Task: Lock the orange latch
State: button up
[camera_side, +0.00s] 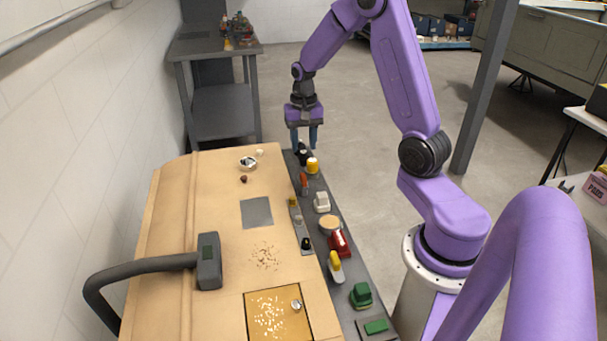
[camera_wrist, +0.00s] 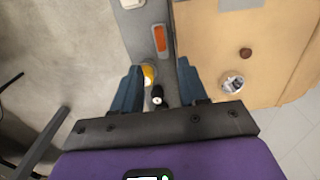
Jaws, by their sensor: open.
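The orange latch (camera_side: 304,181) is a small upright-looking orange piece on the grey strip along the bench's right edge. In the wrist view, the orange latch (camera_wrist: 160,39) is a flat bar on a light grey plate, ahead of the fingertips. My gripper (camera_side: 303,146) is above the far end of the strip, beyond the latch, with its blue fingers pointing down. In the wrist view, my gripper (camera_wrist: 159,72) is open, fingers apart, apparently holding nothing. A yellow knob (camera_wrist: 149,73) and a black knob (camera_wrist: 157,93) show between the fingers.
The grey strip (camera_side: 345,299) also carries a white piece (camera_side: 322,203), a red piece (camera_side: 340,243), a yellow handle (camera_side: 335,267) and a green piece (camera_side: 361,295). A silver knob (camera_side: 248,163) and a brown knob (camera_side: 243,179) sit on the wooden bench top. A dark curved handle (camera_side: 140,267) rises at left.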

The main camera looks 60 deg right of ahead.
aim_at(304, 176)
notch_tip(304, 176, down, 11)
jog(key=shift+f, duration=0.1)
dwell(0.3)
grip_shut()
